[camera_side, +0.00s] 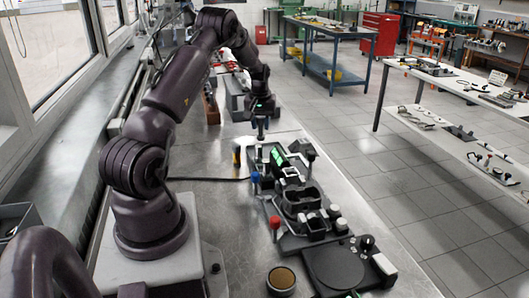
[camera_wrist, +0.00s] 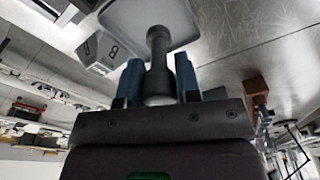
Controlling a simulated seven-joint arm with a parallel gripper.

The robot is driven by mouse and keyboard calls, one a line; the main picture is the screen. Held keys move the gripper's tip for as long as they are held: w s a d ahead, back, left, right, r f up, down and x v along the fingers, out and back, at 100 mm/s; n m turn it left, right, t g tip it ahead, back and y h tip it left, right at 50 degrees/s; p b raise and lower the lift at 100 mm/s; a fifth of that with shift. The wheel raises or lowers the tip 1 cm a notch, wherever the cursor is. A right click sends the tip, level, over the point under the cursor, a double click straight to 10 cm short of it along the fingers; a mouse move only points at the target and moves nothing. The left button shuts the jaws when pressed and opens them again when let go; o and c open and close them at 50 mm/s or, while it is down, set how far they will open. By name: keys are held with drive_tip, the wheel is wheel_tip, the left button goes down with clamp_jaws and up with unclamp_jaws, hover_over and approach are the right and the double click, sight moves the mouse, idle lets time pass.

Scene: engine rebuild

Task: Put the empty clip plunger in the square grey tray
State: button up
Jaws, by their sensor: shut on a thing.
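My gripper (camera_wrist: 158,82) is shut on a dark grey plunger (camera_wrist: 157,50), held between two blue fingertips. The plunger has a rounded head and a thicker body; its lower end is partly hidden by the jaws. A pale grey tray (camera_wrist: 186,30) with rounded corners lies beyond the plunger's head in the wrist view. The plunger overlaps it in the picture, and I cannot tell the gap between them. In the side view my gripper (camera_side: 261,133) points down over the far part of the bench, just beyond the black fixture; the plunger is too small to make out there.
A black fixture (camera_side: 300,198) with red and blue knobs fills the bench's near right. A light box with dark markings (camera_wrist: 99,52) stands beside the tray. A brown block (camera_wrist: 255,88) is at the right. A round tin (camera_side: 281,280) sits near the front.

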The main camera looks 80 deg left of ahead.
sight(261, 140)
wheel_tip(261, 140, down, 8)
drive_tip(key=shift+f, duration=0.15)
idle(0.3)
drive_tip(key=o, duration=1)
drive_tip(key=shift+f, duration=0.15)
